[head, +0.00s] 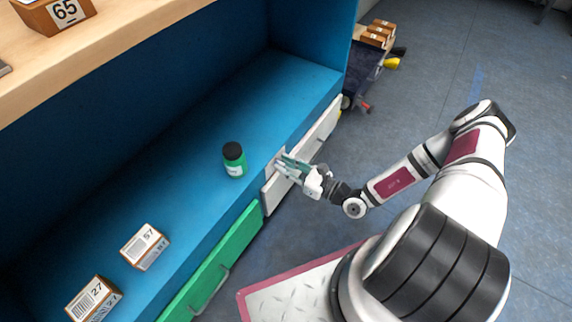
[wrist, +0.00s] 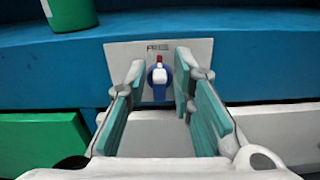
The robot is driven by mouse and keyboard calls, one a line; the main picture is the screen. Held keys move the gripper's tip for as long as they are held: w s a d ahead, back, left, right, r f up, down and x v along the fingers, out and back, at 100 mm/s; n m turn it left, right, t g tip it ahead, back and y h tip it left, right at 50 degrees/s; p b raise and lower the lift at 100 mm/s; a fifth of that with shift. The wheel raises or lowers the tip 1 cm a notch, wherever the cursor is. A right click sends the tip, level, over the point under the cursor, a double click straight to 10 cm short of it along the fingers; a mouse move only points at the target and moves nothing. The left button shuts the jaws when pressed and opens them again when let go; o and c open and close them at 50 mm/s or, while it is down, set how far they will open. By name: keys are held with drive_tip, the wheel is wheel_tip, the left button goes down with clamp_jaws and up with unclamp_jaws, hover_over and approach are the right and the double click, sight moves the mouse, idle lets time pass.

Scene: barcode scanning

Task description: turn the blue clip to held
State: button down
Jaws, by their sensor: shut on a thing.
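The blue clip (wrist: 159,77) sits on a pale plate (wrist: 118,56) on the blue front edge of the bench in the wrist view. Its red and white tip points up toward small lettering that is too small to read. My gripper (wrist: 160,82) faces the plate with a teal finger on each side of the clip, shut on it. In the head view my gripper (head: 288,160) is at the bench's front edge, and it hides the clip there.
A green bottle with a black cap (head: 235,160) stands on the blue bench (head: 190,170) near my gripper. Labelled boxes (head: 144,246) stand farther left. A green drawer (head: 220,262) and white drawers (head: 322,128) line the front. Open floor (head: 400,95) lies to the right.

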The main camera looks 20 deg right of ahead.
drive_tip(key=m+p, duration=0.1)
drive_tip(key=m, duration=0.2)
drive_tip(key=m+p, duration=0.1)
drive_tip(key=m, duration=0.2)
drive_tip(key=m+p, duration=0.1)
drive_tip(key=m, duration=0.3)
drive_tip(key=shift+w+d+f, duration=0.2)
drive_tip(key=shift+d+f, duration=0.1)
drive_tip(key=shift+d, duration=0.05)
drive_tip(key=m, duration=0.3)
drive_tip(key=shift+f+m, duration=0.2)
drive_tip(key=shift+m, duration=0.1)
drive_tip(key=shift+d+f+m, duration=0.1)
drive_tip(key=shift+f+m, duration=0.05)
drive_tip(key=shift+m, duration=1.75)
drive_tip(key=c, duration=1.7)
unclamp_jaws()
drive_tip(key=shift+w, duration=0.1)
